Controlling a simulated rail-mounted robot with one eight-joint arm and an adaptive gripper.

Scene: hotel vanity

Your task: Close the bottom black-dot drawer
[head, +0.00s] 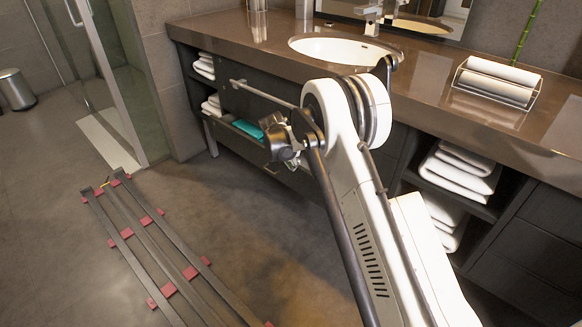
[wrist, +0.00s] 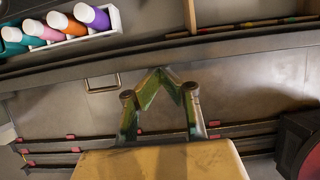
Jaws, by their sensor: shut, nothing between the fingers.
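A dark drawer (head: 222,133) stands pulled out low in the vanity, left of centre in the head view, with a teal item (head: 247,129) in it. I see no black dot on it. The wrist view looks into an open drawer, whose front edge (wrist: 240,46) crosses the picture above my fingertips. A metal handle (wrist: 102,83) shows on the left. My gripper (wrist: 165,74) is shut and empty, with its tips close to the drawer front; I cannot tell whether they touch. In the head view my arm hides part of the drawer and gripper.
The countertop (head: 430,85) with a sink (head: 340,50) is above. White towels (head: 460,168) fill side shelves.

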